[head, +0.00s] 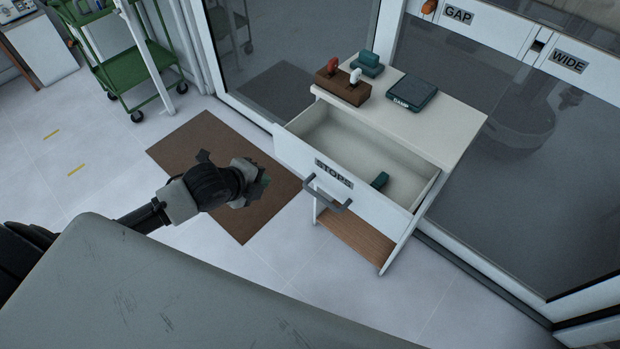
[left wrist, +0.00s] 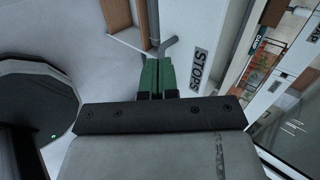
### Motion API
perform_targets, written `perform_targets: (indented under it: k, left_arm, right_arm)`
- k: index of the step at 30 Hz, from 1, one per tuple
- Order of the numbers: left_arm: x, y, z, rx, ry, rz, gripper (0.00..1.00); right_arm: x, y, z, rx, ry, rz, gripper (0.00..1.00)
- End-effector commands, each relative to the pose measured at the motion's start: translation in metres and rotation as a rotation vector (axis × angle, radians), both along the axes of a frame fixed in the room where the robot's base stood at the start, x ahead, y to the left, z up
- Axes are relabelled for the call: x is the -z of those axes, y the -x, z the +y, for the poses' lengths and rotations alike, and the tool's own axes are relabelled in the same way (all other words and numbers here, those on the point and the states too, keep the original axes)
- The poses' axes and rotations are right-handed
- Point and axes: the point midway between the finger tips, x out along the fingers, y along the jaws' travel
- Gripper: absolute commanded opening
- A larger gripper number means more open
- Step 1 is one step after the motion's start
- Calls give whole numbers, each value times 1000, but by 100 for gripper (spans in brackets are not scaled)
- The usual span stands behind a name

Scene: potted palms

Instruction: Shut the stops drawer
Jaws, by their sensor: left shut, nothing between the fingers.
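The stops drawer (head: 291,152) is pulled open from a small white cabinet (head: 455,130). Its front carries a STOPS label (head: 333,173) and a grey bar handle (head: 327,194). My right gripper is not in view.
A brown mat (head: 215,150) lies on the floor. A green cart (head: 125,70) stands back left. Glass panels flank the cabinet.

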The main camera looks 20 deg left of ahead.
Motion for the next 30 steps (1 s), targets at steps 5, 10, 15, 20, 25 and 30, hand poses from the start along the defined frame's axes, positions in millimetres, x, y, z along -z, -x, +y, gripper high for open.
perform_targets:
  k: [5, 10, 15, 20, 25, 30]
  left_arm:
    - [-5, -3, -6, 39, -19, -15, 0]
    - [12, -21, -13, 35, -15, -14, 0]
    - [35, -45, -22, 34, -14, -15, 0]
    - [55, -65, -29, 34, -14, -15, 0]
    - [56, -89, -38, 36, -15, -16, 0]
    - [58, -102, -42, 35, -17, -15, 0]
  right_arm:
    - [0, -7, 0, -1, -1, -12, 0]
    - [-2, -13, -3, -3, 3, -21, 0]
    - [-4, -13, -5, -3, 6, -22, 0]
    - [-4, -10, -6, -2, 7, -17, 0]
    - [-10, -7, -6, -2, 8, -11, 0]
    - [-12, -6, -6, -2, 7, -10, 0]
